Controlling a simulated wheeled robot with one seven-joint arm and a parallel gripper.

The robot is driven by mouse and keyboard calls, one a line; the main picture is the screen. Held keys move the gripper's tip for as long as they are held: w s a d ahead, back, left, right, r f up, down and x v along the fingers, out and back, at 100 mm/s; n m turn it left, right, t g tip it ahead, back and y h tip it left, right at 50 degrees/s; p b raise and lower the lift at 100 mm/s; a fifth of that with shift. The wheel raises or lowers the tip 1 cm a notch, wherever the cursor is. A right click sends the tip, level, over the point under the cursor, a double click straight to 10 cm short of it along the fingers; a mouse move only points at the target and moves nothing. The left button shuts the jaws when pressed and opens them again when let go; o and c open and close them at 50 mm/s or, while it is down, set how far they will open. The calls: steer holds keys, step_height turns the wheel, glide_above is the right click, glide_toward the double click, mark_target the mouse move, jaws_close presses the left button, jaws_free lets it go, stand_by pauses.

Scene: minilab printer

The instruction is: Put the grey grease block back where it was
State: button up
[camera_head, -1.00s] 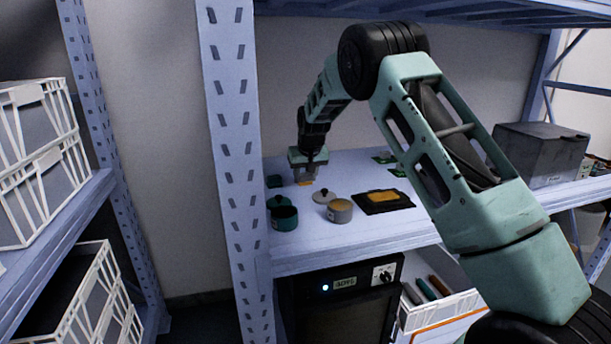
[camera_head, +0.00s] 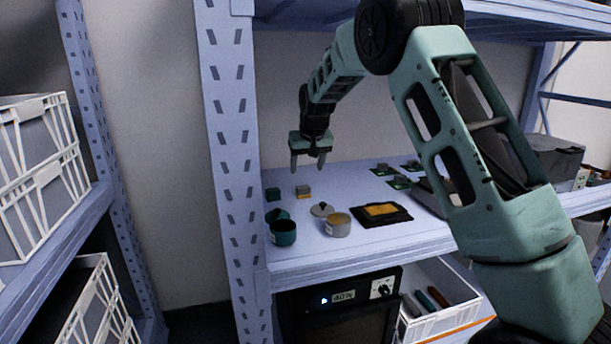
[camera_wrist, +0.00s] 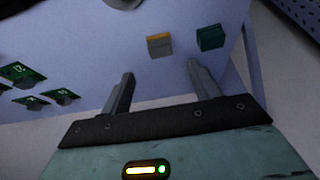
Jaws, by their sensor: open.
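The grey grease block (camera_head: 303,191), grey with an orange-yellow face, stands on the shelf (camera_head: 300,254) near the upright post. It also shows in the wrist view (camera_wrist: 159,45), beyond my fingertips and apart from them. A green block (camera_head: 272,194) stands just left of it in the head view; in the wrist view the green block (camera_wrist: 211,37) is on its right. My gripper (camera_head: 307,166) is open and empty, raised above and behind the grey block. Both fingers (camera_wrist: 159,80) show in the wrist view with nothing between them.
In front stand a green pot (camera_head: 283,232), a grey pot with orange contents (camera_head: 338,225), a loose lid (camera_head: 321,209) and a black tray with an orange pad (camera_head: 381,212). Green cards (camera_head: 401,182) lie at right. The blue post (camera_head: 228,150) bounds the left.

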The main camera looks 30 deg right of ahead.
steer(key=shift+v, duration=1.05)
steer(key=s+a+f+n+g, duration=0.15)
steer(key=s+a, duration=0.25)
steer(key=s, duration=0.6)
steer(key=s+a+f+n+y, duration=0.1)
steer(key=s+a+f, duration=0.25)
steer(key=s, duration=0.65)
steer(key=s+a+f+n, duration=0.15)
steer(key=s+a, duration=0.25)
steer(key=s, duration=0.7)
steer(key=s+a+r+n+g, duration=0.1)
steer(key=s+a+n, duration=0.2)
steer(key=s+a, duration=0.5)
steer(key=s+a+n+g, duration=0.2)
steer(key=s+a+n, duration=0.3)
steer(key=a, duration=0.6)
step_height(320, 180, up, 19)
steer(key=s+m+p, duration=0.1)
steer(key=p, duration=1.7)
steer(key=shift+y+p, duration=0.35)
steer(key=shift+y, duration=0.05)
